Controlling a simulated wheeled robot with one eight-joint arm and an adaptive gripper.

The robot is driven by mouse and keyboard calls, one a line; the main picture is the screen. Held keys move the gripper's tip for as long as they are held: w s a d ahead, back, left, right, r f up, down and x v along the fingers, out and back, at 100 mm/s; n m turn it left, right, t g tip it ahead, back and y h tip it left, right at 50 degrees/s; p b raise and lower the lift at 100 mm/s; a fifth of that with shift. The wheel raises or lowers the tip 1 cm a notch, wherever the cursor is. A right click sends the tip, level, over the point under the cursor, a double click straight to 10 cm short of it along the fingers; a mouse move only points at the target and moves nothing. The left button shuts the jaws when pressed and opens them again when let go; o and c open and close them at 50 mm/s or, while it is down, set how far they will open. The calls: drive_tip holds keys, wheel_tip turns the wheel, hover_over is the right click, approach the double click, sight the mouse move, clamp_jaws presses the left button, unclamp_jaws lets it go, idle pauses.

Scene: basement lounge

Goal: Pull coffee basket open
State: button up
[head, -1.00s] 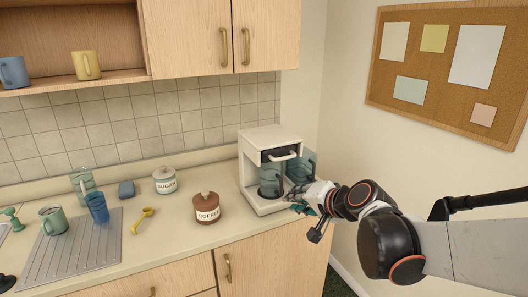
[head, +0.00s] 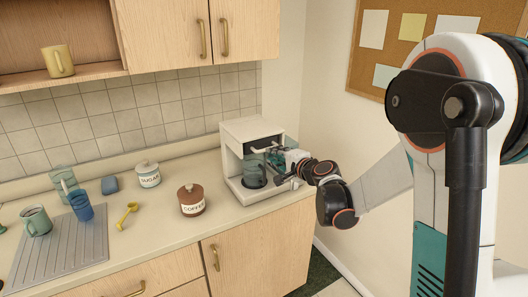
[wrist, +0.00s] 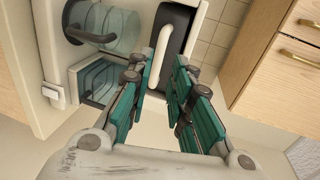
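The white coffee machine (head: 229,140) stands at the right end of the counter. Its dark coffee basket (wrist: 177,24) has a white bar handle (wrist: 163,50), which also shows in the head view (head: 263,150). The glass carafe (head: 254,172) sits on the machine's base below the basket; it shows at the upper left in the wrist view (wrist: 122,32). My gripper (wrist: 166,82) has its teal fingers apart, one on each side of the handle's near end. I cannot tell whether they touch it. In the head view, my gripper (head: 288,160) is at the machine's right front.
A coffee canister (head: 191,200) and a sugar canister (head: 147,174) stand left of the machine. A yellow scoop (head: 127,214), a blue cup (head: 80,205) and a green mug (head: 36,221) are farther left. The wall is close on the right.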

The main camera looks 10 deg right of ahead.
sight(264, 150)
drive_tip(key=b+x, duration=0.1)
drive_tip(key=x, duration=0.7)
drive_tip(key=shift+w, duration=0.15)
clamp_jaws()
